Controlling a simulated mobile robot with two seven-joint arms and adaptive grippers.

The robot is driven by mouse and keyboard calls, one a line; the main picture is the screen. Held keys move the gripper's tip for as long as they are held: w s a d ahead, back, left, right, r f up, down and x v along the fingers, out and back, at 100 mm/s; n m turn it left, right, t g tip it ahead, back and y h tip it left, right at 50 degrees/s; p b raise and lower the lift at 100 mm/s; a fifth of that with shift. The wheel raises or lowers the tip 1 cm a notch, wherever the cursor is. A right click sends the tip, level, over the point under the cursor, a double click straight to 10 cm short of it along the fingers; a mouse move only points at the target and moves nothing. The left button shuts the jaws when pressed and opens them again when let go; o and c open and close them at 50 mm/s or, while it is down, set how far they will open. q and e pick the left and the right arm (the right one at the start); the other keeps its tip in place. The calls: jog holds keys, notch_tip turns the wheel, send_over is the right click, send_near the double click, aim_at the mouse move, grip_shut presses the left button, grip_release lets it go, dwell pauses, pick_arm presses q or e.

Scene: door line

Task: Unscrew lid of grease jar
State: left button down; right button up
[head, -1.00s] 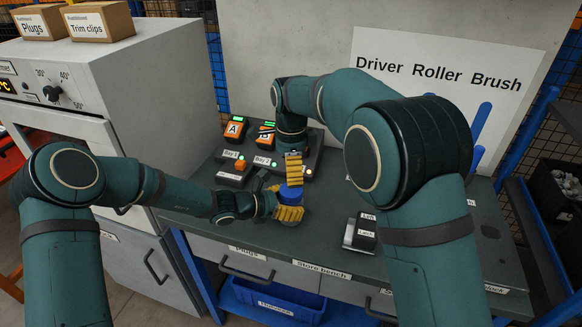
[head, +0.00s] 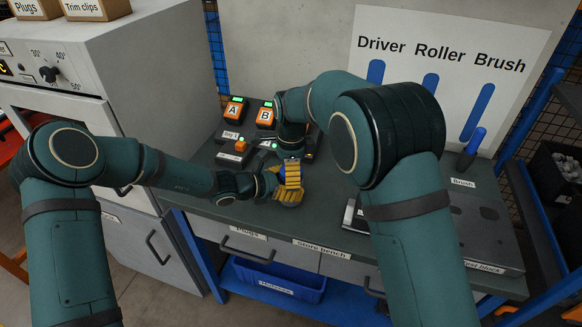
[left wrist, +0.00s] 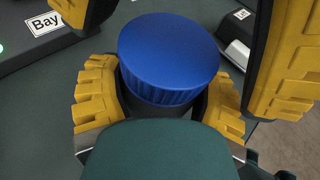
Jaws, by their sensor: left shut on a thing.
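The grease jar has a blue, ribbed lid (left wrist: 170,55) on top and a dark body, mostly hidden below it in the left wrist view. My right gripper (head: 292,173) is directly above the jar, pointing down. Its yellow fingers stand wide apart around the lid in the left wrist view, with gaps beside it, so it looks open.
A grey oven cabinet (head: 150,80) stands left. The bench front edge is close to the jar.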

jog(key=c, duration=1.3)
jog(key=n, duration=1)
jog(key=o, duration=1.3)
jog(key=shift+r, duration=0.1)
